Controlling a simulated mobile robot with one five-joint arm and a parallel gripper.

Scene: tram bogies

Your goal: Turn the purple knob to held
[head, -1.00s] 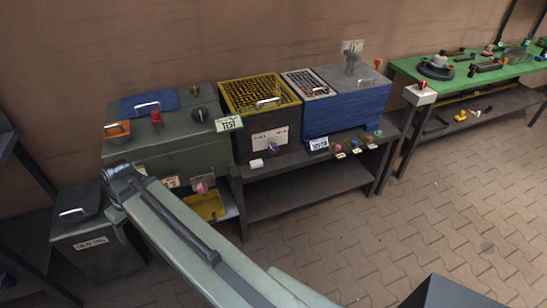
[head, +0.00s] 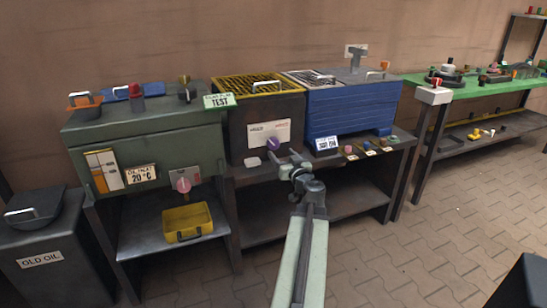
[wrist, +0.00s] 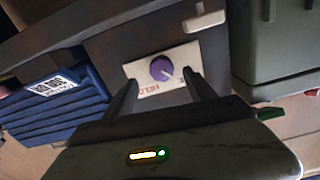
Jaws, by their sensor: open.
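The purple knob (head: 273,143) sits on a white plate (head: 262,132) on the front of the dark box with the yellow grate. In the wrist view the purple knob (wrist: 162,68) shows between and beyond my fingertips, with red lettering on the plate below it, partly hidden by a finger. A pale mark shows on the knob. My gripper (head: 289,158) is in front of the box, just right of and below the knob in the head view. In the wrist view my gripper (wrist: 160,84) is open and empty, apart from the knob.
A green cabinet (head: 150,140) with a pink knob (head: 183,185) and a yellow tray (head: 187,222) stands left. A blue box (head: 350,112) stands right. Small coloured parts (head: 370,151) lie along the shelf edge. The paved floor in front is clear.

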